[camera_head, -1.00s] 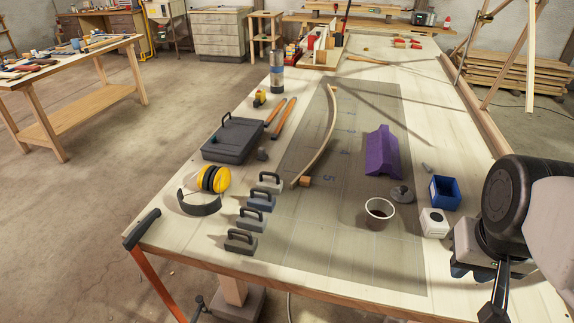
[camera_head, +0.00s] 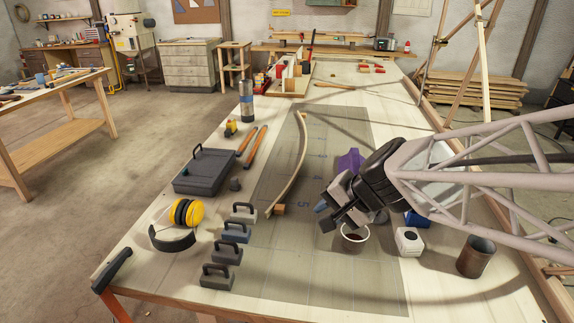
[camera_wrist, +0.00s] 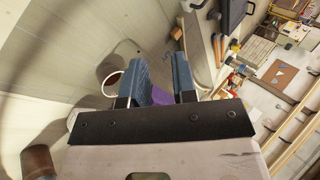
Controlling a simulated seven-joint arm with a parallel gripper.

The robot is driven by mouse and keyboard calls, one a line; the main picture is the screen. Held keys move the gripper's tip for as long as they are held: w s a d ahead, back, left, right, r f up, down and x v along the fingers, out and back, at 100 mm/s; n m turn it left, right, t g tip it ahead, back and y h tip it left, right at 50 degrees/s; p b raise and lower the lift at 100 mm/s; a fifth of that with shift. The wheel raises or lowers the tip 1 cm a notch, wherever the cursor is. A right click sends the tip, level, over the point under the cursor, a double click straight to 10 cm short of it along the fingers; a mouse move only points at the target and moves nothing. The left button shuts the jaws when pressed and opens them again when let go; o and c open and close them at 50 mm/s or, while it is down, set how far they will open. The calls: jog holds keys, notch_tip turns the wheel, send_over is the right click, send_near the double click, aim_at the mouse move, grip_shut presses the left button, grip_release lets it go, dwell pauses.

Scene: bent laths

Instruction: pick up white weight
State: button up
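Several handled weights stand in a row at the left of the table mat. The palest, a whitish block with a dark handle (camera_head: 241,213), is at the far end of the row, beside the near end of the bent lath. My gripper (camera_head: 323,217) is to its right, above the table near the white cup, and apart from the weight. In the wrist view its two blue fingers (camera_wrist: 161,62) are spread with nothing gripped between them. I cannot make out the pale weight clearly in the wrist view.
The bent lath (camera_head: 299,165) and its small wooden block (camera_head: 279,210) lie just right of the weights. The white cup (camera_head: 354,241), a white box (camera_head: 409,242) and a rusty cylinder (camera_head: 476,257) stand at right. Earmuffs (camera_head: 172,238) lie left.

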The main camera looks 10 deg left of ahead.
jog(key=w+a+f+m+t+y, duration=0.2)
jog(key=w+a+f+m, duration=0.2)
jog(key=w+a, duration=0.55)
jog(key=m+t, duration=0.2)
jog(key=m, duration=0.5)
send_near(244, 204)
jog(key=f, duration=0.1)
jog(key=shift+w+a, duration=0.35)
jog(key=shift+w, duration=0.05)
jog(key=shift+f, duration=0.1)
jog(key=shift+x, duration=1.25)
jog(key=shift+a, duration=0.1)
jog(key=shift+x, duration=2.5)
grip_shut()
